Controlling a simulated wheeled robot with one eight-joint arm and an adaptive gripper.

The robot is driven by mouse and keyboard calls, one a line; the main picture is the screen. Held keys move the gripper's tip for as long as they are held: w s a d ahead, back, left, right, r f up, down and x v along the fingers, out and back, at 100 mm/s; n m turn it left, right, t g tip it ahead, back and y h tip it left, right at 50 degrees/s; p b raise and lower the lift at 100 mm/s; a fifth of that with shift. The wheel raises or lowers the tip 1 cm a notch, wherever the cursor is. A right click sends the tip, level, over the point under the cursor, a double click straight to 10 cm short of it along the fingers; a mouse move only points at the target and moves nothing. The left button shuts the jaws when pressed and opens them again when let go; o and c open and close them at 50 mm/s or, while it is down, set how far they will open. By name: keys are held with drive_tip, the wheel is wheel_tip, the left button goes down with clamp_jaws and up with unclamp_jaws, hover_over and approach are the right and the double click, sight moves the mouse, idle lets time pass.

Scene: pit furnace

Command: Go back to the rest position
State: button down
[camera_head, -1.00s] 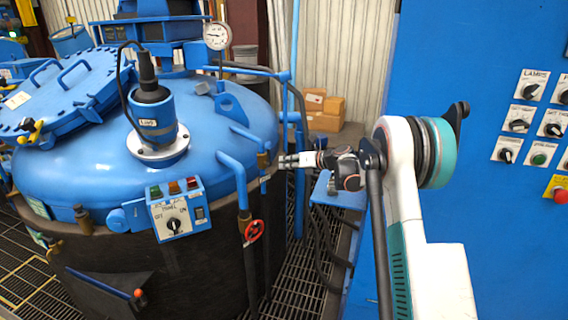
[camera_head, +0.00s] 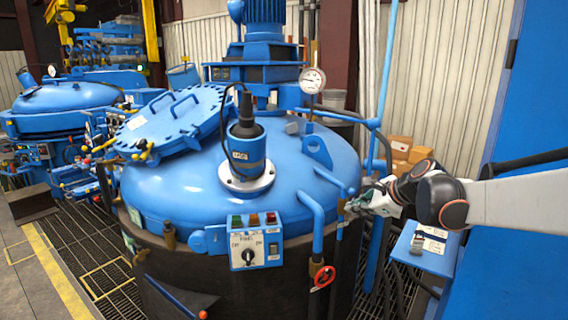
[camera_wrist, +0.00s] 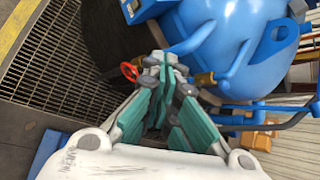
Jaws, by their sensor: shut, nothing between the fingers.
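My gripper (camera_head: 362,203) is at the right side of the blue furnace (camera_head: 300,170) in the head view, beside its pipes. In the wrist view, my gripper (camera_wrist: 166,62) has its fingers together with nothing between them. It points toward the furnace's side, near the red valve wheel (camera_wrist: 129,71) and the blue pipes. I cannot tell the exact gap between the fingertips and the pipes. My arm reaches in from the right edge of the head view.
A panel box (camera_head: 246,246) with a knob and buttons is on the furnace front. A pressure gauge (camera_head: 312,80) stands at the back. Cardboard boxes (camera_head: 408,152) lie behind my gripper. A blue cabinet (camera_head: 505,270) is at right. Grating floor (camera_head: 85,255) is open at left.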

drive_tip(key=s+f+n+h, duration=0.2)
drive_tip(key=s+n, duration=0.8)
drive_tip(key=s, duration=0.8)
drive_tip(key=s+f+n+g+h, duration=0.1)
drive_tip(key=s+f+n+h, duration=0.2)
drive_tip(key=s+n, duration=0.8)
drive_tip(key=s, duration=0.7)
drive_tip(key=shift+s+a+h, duration=0.2)
drive_tip(key=shift+a+h, duration=0.1)
drive_tip(key=shift+h, duration=0.1)
